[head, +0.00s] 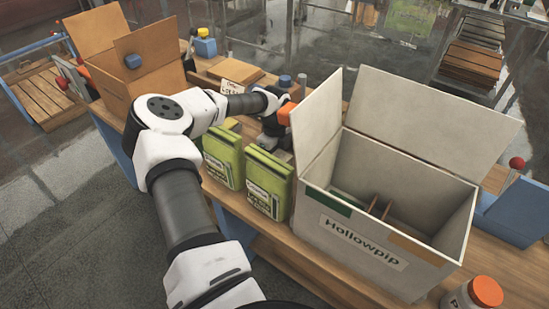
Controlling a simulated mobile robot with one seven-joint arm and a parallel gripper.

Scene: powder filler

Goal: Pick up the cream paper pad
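A small cream paper pad (232,87) with dark writing lies on the wooden bench, just behind my forearm. My arm covers its lower edge. My gripper (276,143) points down at the bench, to the right of and nearer than the pad, between the green bags and the large white box. Its fingers are dark and small, and partly hidden behind the green bags (269,180). I cannot tell whether they are open, or whether anything is between them.
A white box (350,240) marked Hollowpip stands open on the right, flaps raised. An open cardboard box (112,83) stands at the left. An orange block (286,113) is close to my wrist. A white jar (474,295) with an orange lid stands at the lower right.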

